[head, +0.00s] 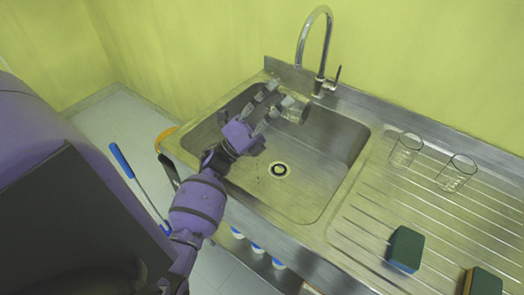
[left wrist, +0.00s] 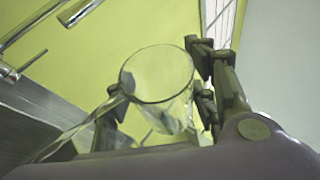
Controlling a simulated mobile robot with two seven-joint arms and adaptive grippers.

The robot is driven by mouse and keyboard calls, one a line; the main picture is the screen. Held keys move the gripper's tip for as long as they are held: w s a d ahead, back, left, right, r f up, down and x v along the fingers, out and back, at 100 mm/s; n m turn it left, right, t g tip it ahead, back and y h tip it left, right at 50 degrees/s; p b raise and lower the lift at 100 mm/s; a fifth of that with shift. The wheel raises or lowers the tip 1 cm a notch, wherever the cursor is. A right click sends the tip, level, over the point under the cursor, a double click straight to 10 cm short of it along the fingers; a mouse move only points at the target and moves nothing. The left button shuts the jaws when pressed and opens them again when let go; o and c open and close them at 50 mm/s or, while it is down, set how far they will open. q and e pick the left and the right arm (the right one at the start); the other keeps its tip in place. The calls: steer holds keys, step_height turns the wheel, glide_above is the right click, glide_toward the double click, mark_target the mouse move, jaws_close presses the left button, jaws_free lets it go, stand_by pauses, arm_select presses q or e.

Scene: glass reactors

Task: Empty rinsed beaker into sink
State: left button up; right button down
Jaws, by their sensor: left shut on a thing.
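My left gripper (head: 269,105) is shut on a clear glass beaker (head: 295,108) over the back part of the steel sink basin (head: 320,190). The beaker is tilted on its side, its far end pointing to the right under the faucet. In the left wrist view the beaker (left wrist: 160,88) sits between the fingers of the gripper (left wrist: 158,95), with its round rim toward the camera. I cannot tell whether liquid is in it. The drain (head: 279,169) is open to view in the basin floor. My right gripper is not in view.
A curved faucet (head: 318,45) stands behind the basin. Two clear beakers (head: 405,150) (head: 457,172) stand on the ribbed drainboard (head: 370,225) at the right. Green sponges (head: 405,249) (head: 483,282) lie nearer. A blue-handled tool (head: 122,160) is left of the sink.

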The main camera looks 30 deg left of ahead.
arm_select(q)
steer(key=shift+d+f, duration=0.1)
steer(key=shift+f, duration=0.05)
steer(key=shift+r+n, duration=0.3)
steer(key=shift+r, duration=0.05)
steer(key=shift+r+n+t+y, duration=0.2)
steer(key=shift+n+t+y, duration=0.1)
steer(key=shift+t, duration=0.1)
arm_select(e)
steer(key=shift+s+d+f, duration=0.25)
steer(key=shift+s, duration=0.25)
arm_select(q)
steer(key=shift+r+n+t+y, duration=0.4)
steer(key=shift+n+t+y, duration=0.25)
steer(key=shift+n, duration=0.35)
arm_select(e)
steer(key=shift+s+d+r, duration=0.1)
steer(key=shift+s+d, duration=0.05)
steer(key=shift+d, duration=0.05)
arm_select(q)
steer(key=shift+r, duration=0.1)
